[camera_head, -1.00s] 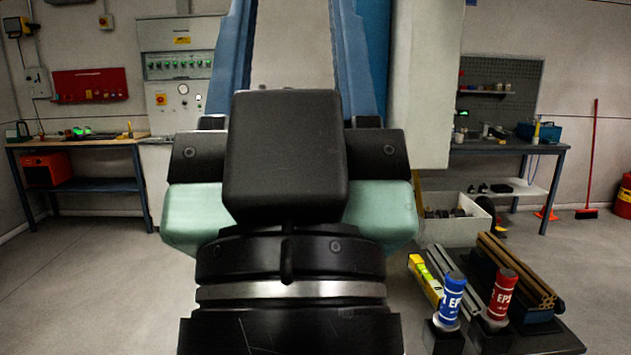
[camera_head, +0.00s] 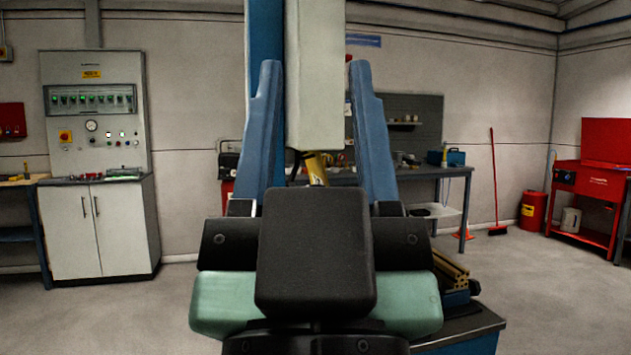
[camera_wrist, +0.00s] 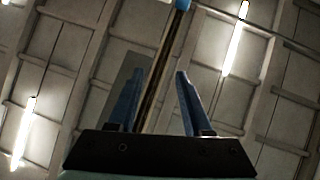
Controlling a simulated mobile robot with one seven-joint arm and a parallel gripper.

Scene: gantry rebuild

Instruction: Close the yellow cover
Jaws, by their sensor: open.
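I cannot make out a yellow cover in either view. A narrow yellow part (camera_head: 317,168) shows below the pale upright column (camera_head: 316,80), between my fingers in the picture; I cannot tell what it belongs to. My gripper (camera_head: 313,68) has two blue fingers pointing up and spread wide, with nothing between them. It also shows in the wrist view (camera_wrist: 158,78), fingers apart and empty, aimed towards the ceiling. My wrist hides the middle of the head view.
A low dark table (camera_head: 465,328) with brown profiles (camera_head: 450,268) stands at the lower right, partly hidden by my wrist. A grey control cabinet (camera_head: 97,170) is at the left. A red cabinet (camera_head: 590,185) and red bin (camera_head: 532,212) are at the right. Floor between is clear.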

